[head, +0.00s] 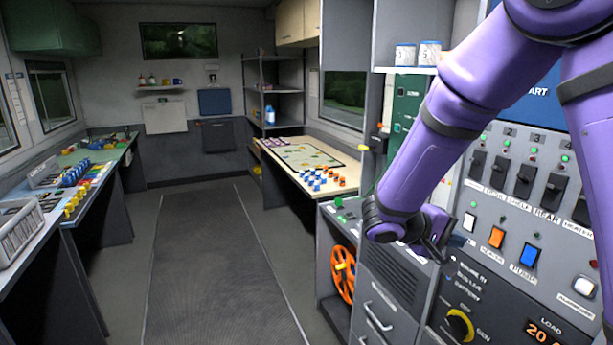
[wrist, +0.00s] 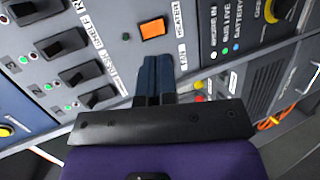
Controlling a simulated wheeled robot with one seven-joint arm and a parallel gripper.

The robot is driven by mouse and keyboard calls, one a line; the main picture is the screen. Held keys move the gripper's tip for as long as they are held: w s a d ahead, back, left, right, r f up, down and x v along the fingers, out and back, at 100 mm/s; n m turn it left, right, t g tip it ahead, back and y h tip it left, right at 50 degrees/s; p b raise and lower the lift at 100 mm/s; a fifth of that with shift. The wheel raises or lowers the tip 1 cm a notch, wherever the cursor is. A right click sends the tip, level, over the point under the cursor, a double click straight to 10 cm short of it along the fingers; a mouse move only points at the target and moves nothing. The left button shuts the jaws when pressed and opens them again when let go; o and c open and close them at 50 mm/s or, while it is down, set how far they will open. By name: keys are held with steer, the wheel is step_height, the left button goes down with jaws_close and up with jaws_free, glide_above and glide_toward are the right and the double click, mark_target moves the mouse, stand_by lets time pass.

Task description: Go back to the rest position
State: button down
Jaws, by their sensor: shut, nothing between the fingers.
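My purple arm reaches across the right side of the head view, and my gripper (head: 458,241) is in front of the grey switch panel (head: 482,262). In the wrist view my gripper (wrist: 155,62) has its two dark fingers together, with nothing seen between them. The fingertips are just below the orange rocker switch (wrist: 153,29) in that view. I cannot tell whether they touch the panel. The orange switch (head: 496,237) is also seen in the head view, right of the gripper, with a blue switch (head: 529,256) beyond it. Black breaker levers (head: 525,181) line the panel above.
An orange wheel (head: 342,274) and a drawer cabinet (head: 380,300) stand below and left of my gripper. A map table (head: 290,158) with blue and orange pieces is farther back. A left bench (head: 105,160) holds small items. The aisle floor (head: 205,270) is clear.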

steer(key=s+r+t+y, duration=0.1)
steer(key=s+r+y, duration=0.3)
steer(key=s, duration=0.4)
steer(key=s+r+m+t+y, duration=0.1)
steer(key=s+r+y, duration=0.4)
steer(key=s, duration=0.2)
steer(key=s+a+r+m+t+y, duration=0.1)
steer(key=s+r+y, duration=0.3)
steer(key=s, duration=0.4)
steer(key=shift+s+r+y, duration=0.3)
steer(key=shift+s+r, duration=0.05)
steer(key=shift+r, duration=0.45)
